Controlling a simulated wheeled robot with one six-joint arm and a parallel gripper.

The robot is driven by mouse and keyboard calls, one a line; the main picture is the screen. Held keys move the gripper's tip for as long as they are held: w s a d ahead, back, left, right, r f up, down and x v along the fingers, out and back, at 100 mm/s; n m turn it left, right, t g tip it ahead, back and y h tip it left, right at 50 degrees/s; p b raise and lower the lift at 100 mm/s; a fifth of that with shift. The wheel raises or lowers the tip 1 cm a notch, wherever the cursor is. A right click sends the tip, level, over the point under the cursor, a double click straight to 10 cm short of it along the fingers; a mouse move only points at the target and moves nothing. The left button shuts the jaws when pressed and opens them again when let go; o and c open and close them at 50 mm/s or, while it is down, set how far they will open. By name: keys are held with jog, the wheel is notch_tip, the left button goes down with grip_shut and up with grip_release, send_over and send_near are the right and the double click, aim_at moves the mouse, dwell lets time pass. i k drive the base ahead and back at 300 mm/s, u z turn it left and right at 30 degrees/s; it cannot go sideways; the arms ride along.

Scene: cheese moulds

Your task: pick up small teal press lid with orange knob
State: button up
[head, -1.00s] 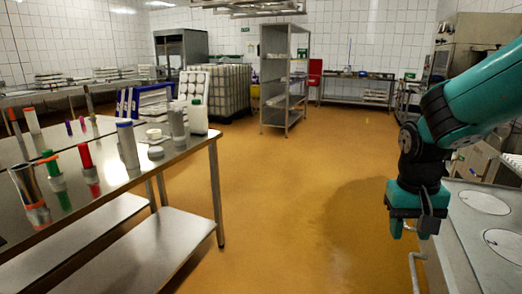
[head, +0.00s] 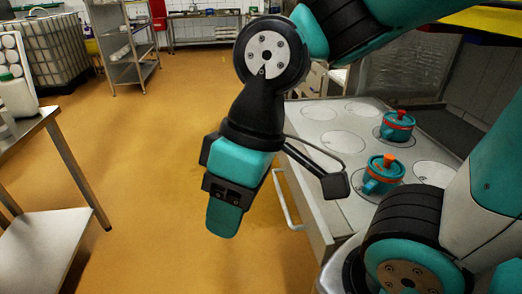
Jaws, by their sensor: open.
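Two small teal pots with lids and orange-red knobs stand upright on the worktop at the right. The nearer pot's teal lid (head: 377,164) has an orange knob and an orange band beneath it. The farther lid (head: 393,118) has a redder knob. Both lids appear seated on their pots. My gripper (head: 223,216) is open and points down over the floor, left of the worktop and well apart from both lids. I see its fingers edge-on, and nothing shows between them.
The grey worktop (head: 335,211) has several round pale plates and a front rail (head: 285,202) between my gripper and the pots. My own arm links fill the right foreground. A steel table (head: 35,125) with a white jug (head: 17,97) stands at the left. The floor between is clear.

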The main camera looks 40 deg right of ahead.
aim_at(386, 165)
jog(key=z, duration=1.6)
jog(key=k, duration=0.5)
jog(key=u, duration=2.05)
jog(key=i, duration=1.4)
jog(key=z, duration=2.1)
